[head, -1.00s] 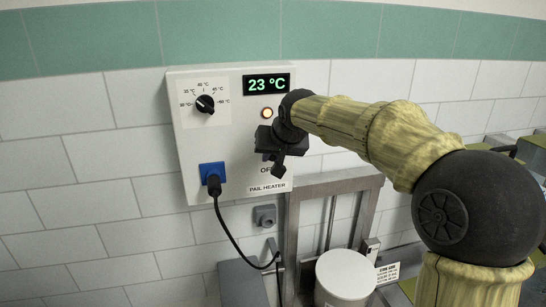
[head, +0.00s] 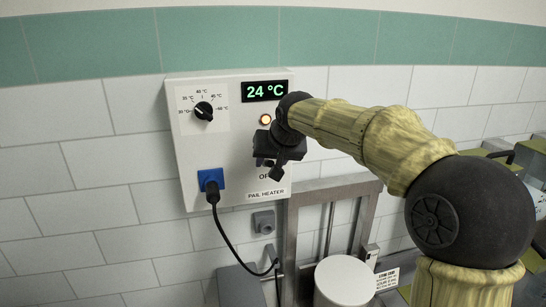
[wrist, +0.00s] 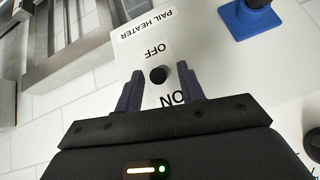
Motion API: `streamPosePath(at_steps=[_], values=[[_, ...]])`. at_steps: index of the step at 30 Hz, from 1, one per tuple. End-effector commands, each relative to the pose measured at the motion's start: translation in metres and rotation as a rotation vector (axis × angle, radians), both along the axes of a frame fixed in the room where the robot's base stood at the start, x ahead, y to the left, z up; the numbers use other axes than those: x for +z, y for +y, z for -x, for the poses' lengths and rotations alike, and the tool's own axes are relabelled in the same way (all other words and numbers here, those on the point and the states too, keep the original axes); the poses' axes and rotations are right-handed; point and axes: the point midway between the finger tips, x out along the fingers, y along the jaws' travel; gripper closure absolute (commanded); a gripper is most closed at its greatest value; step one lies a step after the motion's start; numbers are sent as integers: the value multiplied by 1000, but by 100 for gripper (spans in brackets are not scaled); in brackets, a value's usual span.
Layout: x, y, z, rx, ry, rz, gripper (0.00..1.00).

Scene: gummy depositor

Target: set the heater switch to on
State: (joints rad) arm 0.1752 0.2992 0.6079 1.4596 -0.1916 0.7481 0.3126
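The pail heater box (head: 228,165) is a pale panel on the tiled wall. Its display (head: 265,91) reads 24 °C in green, and a round lamp (head: 265,119) below it is lit. The heater switch (wrist: 157,75) shows in the wrist view as a small black knob between the OFF label (wrist: 155,50) and the ON label (wrist: 175,99). My gripper (head: 268,168) is open in front of the panel, one finger on each side of the switch, with gaps visible. It hides the switch and the ON label in the head view. The lever's exact tilt is unclear.
A black dial (head: 204,111) sits at the box's upper left. A blue socket (head: 211,180) holds a black plug with a hanging cable (head: 230,239). A metal frame (head: 291,230) and a white pail (head: 345,281) stand below. The wall at left is clear.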

Motion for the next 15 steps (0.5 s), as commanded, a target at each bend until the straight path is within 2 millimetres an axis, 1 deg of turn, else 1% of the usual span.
streamPosePath(at_steps=[5, 8, 15], values=[[7, -3, 6, -3, -2, -1, 61], [17, -7, 14, -3, -5, 0, 61], [53, -19, 41, -4, -5, -1, 61]])
